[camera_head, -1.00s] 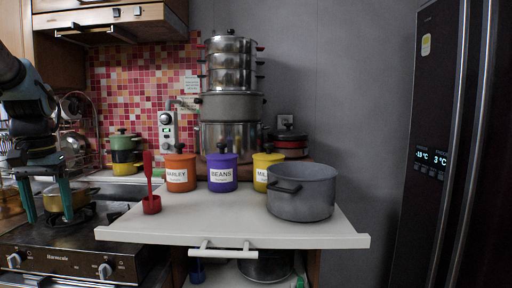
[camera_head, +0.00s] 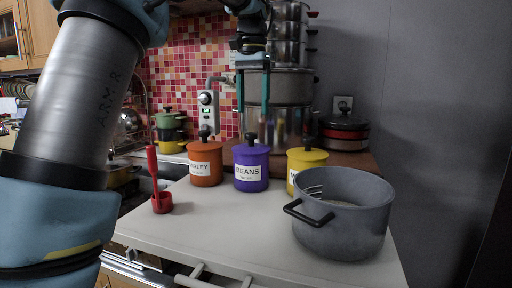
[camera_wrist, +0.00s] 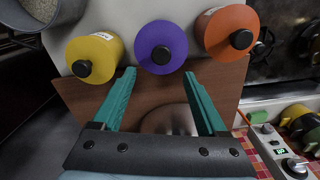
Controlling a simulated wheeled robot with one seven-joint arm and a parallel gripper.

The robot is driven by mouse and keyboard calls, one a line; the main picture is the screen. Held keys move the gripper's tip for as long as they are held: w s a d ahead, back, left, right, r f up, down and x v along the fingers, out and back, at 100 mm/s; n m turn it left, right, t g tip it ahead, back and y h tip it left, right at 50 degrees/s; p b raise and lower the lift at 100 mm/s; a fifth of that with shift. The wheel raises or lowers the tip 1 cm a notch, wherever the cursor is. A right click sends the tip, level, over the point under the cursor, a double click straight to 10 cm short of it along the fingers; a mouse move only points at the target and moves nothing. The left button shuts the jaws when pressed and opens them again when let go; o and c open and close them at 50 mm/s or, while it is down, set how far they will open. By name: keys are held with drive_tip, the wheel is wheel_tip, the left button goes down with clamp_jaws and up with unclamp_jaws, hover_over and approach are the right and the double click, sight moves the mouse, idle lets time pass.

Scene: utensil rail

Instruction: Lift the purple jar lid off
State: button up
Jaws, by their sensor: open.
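The purple jar (camera_head: 245,184), labelled BEANS, stands upright on the white counter between the orange and yellow jars. Its purple lid (camera_head: 251,150) is seated on it and has a black knob (camera_head: 250,137). In the wrist view the purple lid (camera_wrist: 152,36) shows from above with its dark knob (camera_wrist: 161,54). My gripper (camera_head: 253,110) is open and empty, pointing down above the purple jar, apart from the knob. In the wrist view my gripper's teal fingertips (camera_wrist: 160,74) are spread just below the knob in the picture.
The orange jar (camera_head: 205,165) and yellow jar (camera_head: 304,164) stand close on either side. A grey pot (camera_head: 343,225) is at the front right, a red ladle (camera_head: 162,202) at the left. Stacked steamers (camera_head: 284,88) stand behind the jars. The counter's front middle is clear.

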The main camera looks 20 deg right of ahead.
sight(251, 133)
drive_tip(key=shift+s+a+f+p, duration=0.15)
drive_tip(key=shift+f+p, duration=0.2)
drive_tip(key=shift+f, duration=1.3)
drive_tip(key=shift+w+a+f+p, duration=0.1)
drive_tip(key=shift+f+p, duration=0.25)
drive_tip(key=shift+f, duration=1.3)
drive_tip(key=shift+c, duration=0.4)
clamp_jaws()
